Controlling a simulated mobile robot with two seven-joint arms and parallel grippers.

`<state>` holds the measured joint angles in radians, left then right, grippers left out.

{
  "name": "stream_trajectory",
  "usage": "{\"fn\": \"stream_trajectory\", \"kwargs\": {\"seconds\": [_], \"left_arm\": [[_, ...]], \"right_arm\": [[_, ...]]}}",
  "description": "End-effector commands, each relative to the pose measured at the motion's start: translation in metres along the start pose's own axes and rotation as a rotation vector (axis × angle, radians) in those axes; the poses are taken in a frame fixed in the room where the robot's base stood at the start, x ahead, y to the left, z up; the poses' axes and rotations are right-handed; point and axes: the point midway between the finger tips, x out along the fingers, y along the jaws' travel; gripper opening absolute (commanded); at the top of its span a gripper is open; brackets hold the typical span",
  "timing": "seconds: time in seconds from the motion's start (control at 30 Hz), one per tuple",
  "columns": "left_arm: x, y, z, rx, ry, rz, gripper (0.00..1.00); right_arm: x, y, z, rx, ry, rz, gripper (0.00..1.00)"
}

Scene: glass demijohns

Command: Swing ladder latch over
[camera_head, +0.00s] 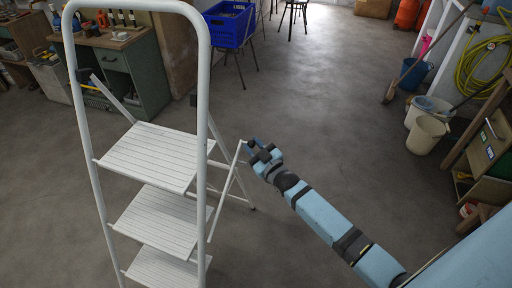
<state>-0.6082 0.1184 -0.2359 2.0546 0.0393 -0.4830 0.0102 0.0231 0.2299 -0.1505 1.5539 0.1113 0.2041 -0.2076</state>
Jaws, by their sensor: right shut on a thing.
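A white stepladder (150,157) stands unfolded at the left, with several ribbed treads and a tall rounded hand rail. My right gripper (250,149) is at the ladder's right side, by the thin white bars of its rear frame. It is shut on a small part there, which I take to be the ladder latch. The fingers hide most of that part, so its exact shape and angle cannot be made out. My right arm reaches in from the lower right. My left gripper is not in view.
A blue crate (230,24) stands at the back on a stand. A green workbench (134,72) with tools is behind the ladder. Buckets (427,132), a yellow hose (484,68) and a wooden shelf (487,146) line the right. The middle floor is clear.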

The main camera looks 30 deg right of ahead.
Motion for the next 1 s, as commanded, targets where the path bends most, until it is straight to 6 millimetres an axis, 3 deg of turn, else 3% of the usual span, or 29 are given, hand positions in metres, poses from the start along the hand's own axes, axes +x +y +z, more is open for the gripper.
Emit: {"fn": "stream_trajectory", "kwargs": {"seconds": [0.03,0.1,0.3,0.5,0.8,1.0], "left_arm": [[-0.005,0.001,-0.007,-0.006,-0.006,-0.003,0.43],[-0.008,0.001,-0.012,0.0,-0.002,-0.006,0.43],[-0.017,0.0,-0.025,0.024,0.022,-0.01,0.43],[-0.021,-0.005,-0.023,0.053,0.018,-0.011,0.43],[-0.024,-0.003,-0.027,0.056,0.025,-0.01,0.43],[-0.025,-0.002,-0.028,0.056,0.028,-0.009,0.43]], "right_arm": [[-0.001,-0.001,-0.022,-0.035,0.026,0.002,0.0],[-0.004,-0.004,-0.042,-0.09,0.063,0.004,0.0],[-0.018,-0.021,-0.094,-0.248,0.166,0.011,0.0],[-0.034,-0.043,-0.136,-0.39,0.26,0.017,0.0],[-0.055,-0.072,-0.176,-0.538,0.358,0.023,0.0],[-0.063,-0.083,-0.187,-0.588,0.39,0.023,0.0]]}}
